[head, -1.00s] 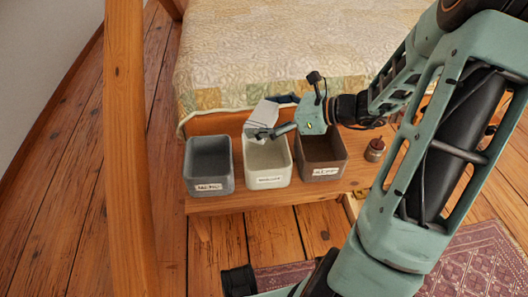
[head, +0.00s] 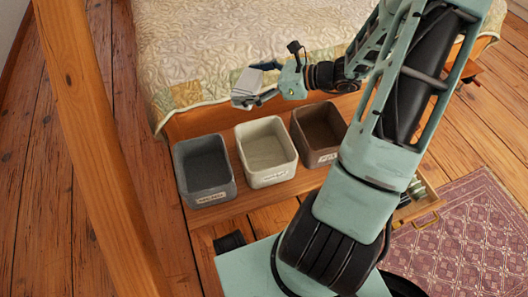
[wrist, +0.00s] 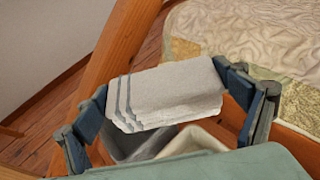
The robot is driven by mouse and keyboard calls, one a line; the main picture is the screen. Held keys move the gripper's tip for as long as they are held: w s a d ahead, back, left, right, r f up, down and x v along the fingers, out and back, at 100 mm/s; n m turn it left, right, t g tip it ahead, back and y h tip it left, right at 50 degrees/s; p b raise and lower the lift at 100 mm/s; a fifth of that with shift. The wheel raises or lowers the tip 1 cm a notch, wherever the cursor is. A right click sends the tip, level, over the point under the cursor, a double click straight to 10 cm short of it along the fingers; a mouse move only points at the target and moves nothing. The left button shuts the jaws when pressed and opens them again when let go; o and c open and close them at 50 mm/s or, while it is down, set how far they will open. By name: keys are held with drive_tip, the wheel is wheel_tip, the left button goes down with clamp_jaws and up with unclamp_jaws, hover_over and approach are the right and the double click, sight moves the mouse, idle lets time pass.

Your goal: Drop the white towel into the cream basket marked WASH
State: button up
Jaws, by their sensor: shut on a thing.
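The folded white towel (wrist: 170,92) has grey stripes at one end and is pinched between both fingers of my gripper (wrist: 165,103). In the head view, the towel (head: 246,84) and my gripper (head: 262,84) are up above the back of the baskets, near the bed edge. The cream basket (head: 287,172) is the middle of three; it looks empty, and its front label is too small to read. In the wrist view, part of the cream basket (wrist: 195,134) shows below the towel; the towel hides the rest.
A grey basket (head: 209,190) stands left of the cream one and a brown basket (head: 333,148) right, all on a low wooden bench (head: 243,203). The quilted bed (head: 205,50) lies behind. A timber post (head: 90,140) rises at left.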

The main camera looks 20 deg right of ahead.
drive_tip(key=s+d+f+b, duration=0.1)
drive_tip(key=d+f+b, duration=0.1)
drive_tip(key=f, duration=0.9)
drive_tip(key=s+d+f+m+t+h+b, duration=0.1)
drive_tip(key=d+f+b, duration=0.1)
drive_tip(key=f, duration=1)
drive_tip(key=shift+d, duration=0.75)
drive_tip(key=shift+s+f, duration=0.1)
drive_tip(key=o, duration=1)
drive_tip(key=shift+s+d, duration=0.1)
drive_tip(key=v, duration=1.1)
drive_tip(key=shift+s+d+r, duration=0.2)
drive_tip(key=shift+s+r, duration=0.05)
drive_tip(key=shift+s, duration=0.05)
